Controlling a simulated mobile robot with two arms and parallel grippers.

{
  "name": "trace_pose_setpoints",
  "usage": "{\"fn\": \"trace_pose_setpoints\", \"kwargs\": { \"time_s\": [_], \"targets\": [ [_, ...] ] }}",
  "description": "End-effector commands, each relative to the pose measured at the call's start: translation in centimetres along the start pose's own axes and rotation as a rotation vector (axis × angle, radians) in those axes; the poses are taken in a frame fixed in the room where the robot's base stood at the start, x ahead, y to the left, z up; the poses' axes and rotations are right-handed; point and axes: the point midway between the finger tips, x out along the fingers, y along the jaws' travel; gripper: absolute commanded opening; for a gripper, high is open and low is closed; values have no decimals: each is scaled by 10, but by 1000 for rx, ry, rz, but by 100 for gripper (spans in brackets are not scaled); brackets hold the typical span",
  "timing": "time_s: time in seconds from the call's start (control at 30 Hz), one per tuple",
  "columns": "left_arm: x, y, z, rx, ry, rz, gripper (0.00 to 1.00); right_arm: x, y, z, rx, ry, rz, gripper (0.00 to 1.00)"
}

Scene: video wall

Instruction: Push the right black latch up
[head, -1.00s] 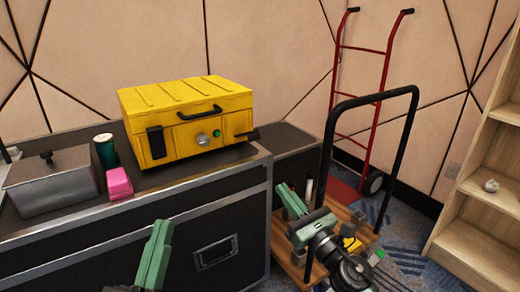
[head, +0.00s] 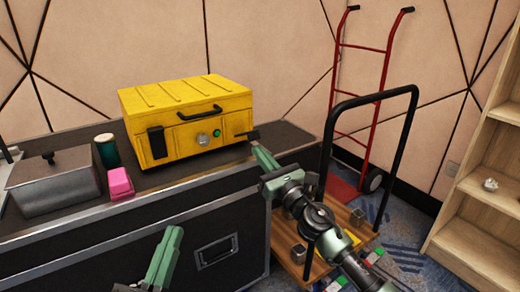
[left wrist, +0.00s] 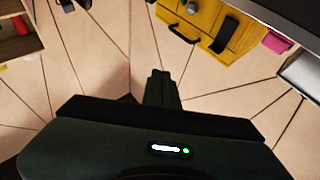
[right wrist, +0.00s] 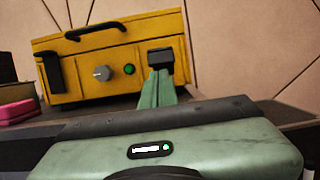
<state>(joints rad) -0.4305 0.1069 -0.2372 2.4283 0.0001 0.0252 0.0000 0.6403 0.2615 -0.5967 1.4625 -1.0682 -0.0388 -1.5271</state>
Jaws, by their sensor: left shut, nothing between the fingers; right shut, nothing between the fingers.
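The yellow case (head: 185,110) stands on a dark flight-case top, its front facing me. Its right black latch (head: 251,134) juts out from the front's right side and is also in the right wrist view (right wrist: 160,57). My right gripper (head: 257,151) is shut and empty, its tips just below the latch; whether they touch it I cannot tell. The left black latch (head: 156,142) lies upright against the front. My left gripper (head: 173,234) is shut and empty, low in front of the flight case, well away from the yellow case.
A metal box (head: 55,180), a green cup (head: 106,150) and a pink block (head: 120,183) stand left of the case. A cart with a black handle (head: 372,98) and a red hand truck (head: 362,48) are at the right. A wooden shelf (head: 482,180) stands far right.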

Motion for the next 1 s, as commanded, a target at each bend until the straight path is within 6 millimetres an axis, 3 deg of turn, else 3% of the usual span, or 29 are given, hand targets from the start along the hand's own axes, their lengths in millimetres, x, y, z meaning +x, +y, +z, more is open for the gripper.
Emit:
{"fn": "trace_pose_setpoints", "kwargs": {
  "time_s": [0.2, 0.67, 0.87, 1.0],
  "targets": [
    [-1, -2, 13, 3, -72, -4, 0, 6, 0, 5, 1, 2, 0, 0],
    [-1, -2, 17, 4, -94, -5, 0, 6, 0, 6, 1, 4, 0, 0],
    [-7, -7, 42, 9, -254, -14, 0, 7, 0, 9, 0, 16, 0, 0],
    [-21, -12, 73, 13, -453, -25, 0, 8, 0, 12, 0, 31, 0, 0]
  ]
}}
